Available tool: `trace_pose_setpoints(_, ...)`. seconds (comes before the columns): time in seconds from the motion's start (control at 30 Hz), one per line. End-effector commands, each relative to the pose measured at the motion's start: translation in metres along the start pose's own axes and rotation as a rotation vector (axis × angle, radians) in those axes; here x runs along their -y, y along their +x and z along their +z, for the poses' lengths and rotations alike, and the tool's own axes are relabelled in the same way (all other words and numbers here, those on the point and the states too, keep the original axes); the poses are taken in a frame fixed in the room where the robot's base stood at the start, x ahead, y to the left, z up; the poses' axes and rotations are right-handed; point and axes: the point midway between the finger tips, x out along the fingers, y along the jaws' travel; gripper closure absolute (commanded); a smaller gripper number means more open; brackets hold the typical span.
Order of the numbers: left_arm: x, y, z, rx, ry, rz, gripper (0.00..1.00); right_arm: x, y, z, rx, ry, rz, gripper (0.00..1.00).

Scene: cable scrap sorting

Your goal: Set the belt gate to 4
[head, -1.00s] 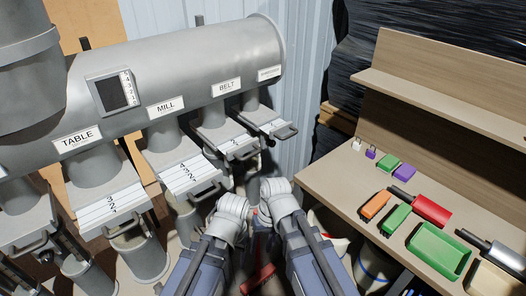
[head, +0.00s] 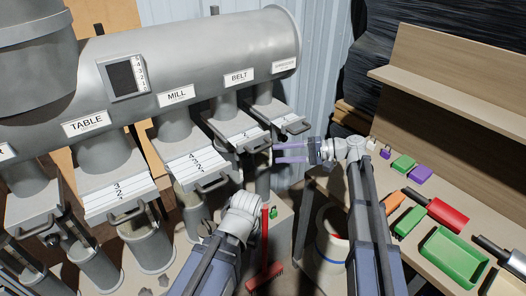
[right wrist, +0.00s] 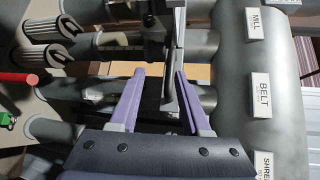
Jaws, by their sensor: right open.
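The belt gate (head: 236,129) is a pale plate with dark lines under the BELT label (head: 239,77). It sticks out only a short way, its figures too small to read surely. Its handle (head: 259,146) is at the front edge. My right gripper (head: 276,153) is open, its purple fingers pointing left just right of this handle. In the right wrist view, the open fingers (right wrist: 160,76) have a pale, edge-on gate part between them, close to the right finger; I cannot tell whether they touch. My left forearm shows low in the middle, but its gripper is not visible.
The mill gate (head: 190,170) and table gate (head: 118,199) stick out farther on the left. The shredder gate (head: 270,117) is close behind my right gripper. A bench (head: 405,185) with coloured trays stands right.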

Motion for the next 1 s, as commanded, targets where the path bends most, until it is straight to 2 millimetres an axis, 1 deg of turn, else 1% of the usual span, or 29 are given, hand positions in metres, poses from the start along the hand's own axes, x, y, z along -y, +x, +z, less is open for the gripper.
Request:
trace_pose_setpoints(0.03, 0.000, 0.001, 0.000, 0.000, 0.000, 0.000, 0.31, 0.005, -0.007, -0.007, -0.008, 0.003, -0.030, 0.53)
trace_pose_setpoints(0.1, 0.000, 0.001, 0.000, 0.000, 0.000, 0.000, 0.31, 0.010, -0.012, -0.010, -0.012, 0.005, -0.056, 0.53)
trace_pose_setpoints(0.27, 0.000, 0.002, 0.000, 0.000, 0.000, 0.000, 0.31, 0.012, -0.013, -0.010, -0.012, 0.006, -0.069, 0.53)
trace_pose_setpoints(0.37, 0.000, 0.003, 0.000, 0.000, 0.000, 0.000, 0.31, 0.012, -0.005, -0.010, -0.011, 0.005, -0.067, 0.53)
trace_pose_setpoints(0.7, -0.001, 0.010, -0.001, 0.000, 0.000, 0.000, 0.31, 0.015, 0.046, -0.010, -0.010, 0.004, -0.066, 0.53)
trace_pose_setpoints(0.83, -0.001, 0.011, -0.001, 0.000, 0.000, 0.000, 0.31, 0.016, 0.058, -0.011, -0.010, 0.004, -0.065, 0.53)
trace_pose_setpoints(1.0, -0.001, 0.012, -0.001, 0.000, 0.000, 0.000, 0.31, 0.017, 0.065, -0.011, -0.012, 0.005, -0.066, 0.53)
